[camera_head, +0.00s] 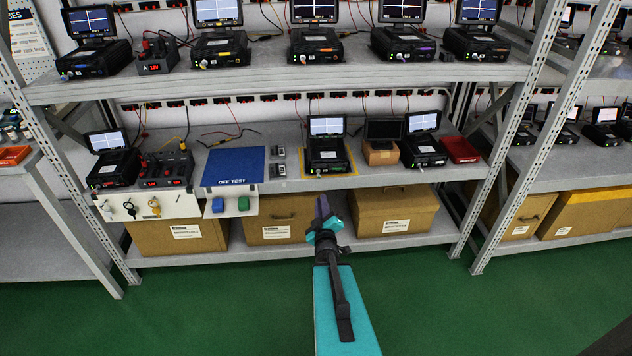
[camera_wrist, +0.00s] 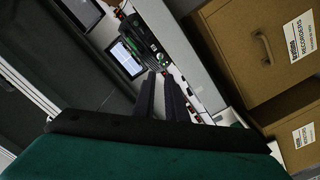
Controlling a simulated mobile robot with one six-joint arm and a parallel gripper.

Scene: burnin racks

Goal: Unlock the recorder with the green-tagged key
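A recorder (camera_head: 327,155) with a lit screen stands on a yellow-edged area of the middle shelf in the head view. A similar lit recorder (camera_wrist: 140,45) appears tilted in the wrist view. A green block-like tag (camera_head: 243,203) and a blue one (camera_head: 217,205) hang on the white panel at the shelf front; no key shape is clear on them. My gripper (camera_head: 322,208) is below and in front of the yellow-edged area, apart from the recorder. In the wrist view its two dark fingers (camera_wrist: 160,95) show a narrow gap with nothing visible between them.
A blue OFF TEST mat (camera_head: 233,166) lies left of the recorder. A white panel (camera_head: 165,204) at far left holds small hanging items. A small screen on a cardboard box (camera_head: 381,153) stands close on the right. Cardboard boxes (camera_head: 395,210) fill the bottom shelf. Green floor is clear.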

